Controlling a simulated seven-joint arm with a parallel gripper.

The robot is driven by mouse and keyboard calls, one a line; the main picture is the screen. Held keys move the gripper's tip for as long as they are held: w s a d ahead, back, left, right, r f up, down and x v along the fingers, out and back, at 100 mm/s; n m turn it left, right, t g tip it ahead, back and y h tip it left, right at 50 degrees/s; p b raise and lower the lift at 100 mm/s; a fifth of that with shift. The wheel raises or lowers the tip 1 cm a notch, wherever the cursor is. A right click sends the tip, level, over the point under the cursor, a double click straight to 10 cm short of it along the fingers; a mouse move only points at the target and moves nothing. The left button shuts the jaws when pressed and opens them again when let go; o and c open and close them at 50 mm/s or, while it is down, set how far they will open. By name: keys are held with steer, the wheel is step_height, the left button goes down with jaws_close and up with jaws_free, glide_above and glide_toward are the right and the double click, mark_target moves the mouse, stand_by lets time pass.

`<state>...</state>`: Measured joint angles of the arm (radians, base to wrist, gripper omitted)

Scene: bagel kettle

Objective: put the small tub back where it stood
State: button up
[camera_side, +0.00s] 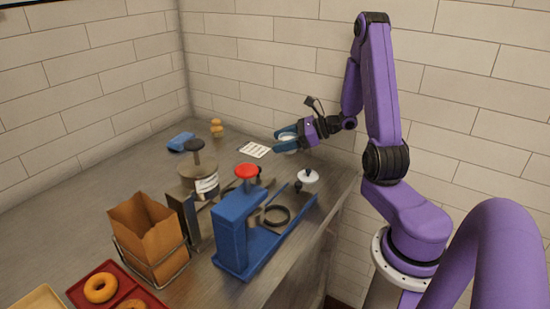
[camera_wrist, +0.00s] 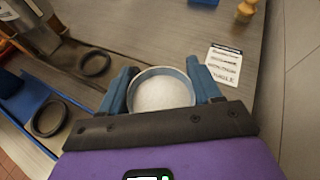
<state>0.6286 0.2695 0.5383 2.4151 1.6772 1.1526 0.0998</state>
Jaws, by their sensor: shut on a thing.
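The small tub (camera_wrist: 161,90) is round with a thin pale rim and is filled with a whitish, grainy content. In the wrist view it sits level between the two blue fingers of my gripper (camera_wrist: 162,85), which is shut on it. In the side view my gripper (camera_side: 287,140) is at the back right of the counter, close to the wall, and the tub (camera_side: 291,147) shows as a small pale patch between the fingers. It appears to be held above the counter, but its height is hard to tell. The tub's underside is hidden.
A printed card (camera_side: 254,149) lies left of my gripper, with a wooden figure (camera_side: 217,128) and blue cloth (camera_side: 181,142) beyond.

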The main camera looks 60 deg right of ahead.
glide_above(275, 167)
step_height(275, 167, down, 6)
steer(key=shift+r, duration=0.25)
steer(key=shift+f, duration=1.45)
steer(key=shift+f, duration=0.1)
steer(key=o, duration=1.2)
steer(key=shift+s+d+r, duration=0.15)
steer(key=shift+r, duration=0.05)
steer(key=v, duration=0.3)
step_height(275, 167, up, 7)
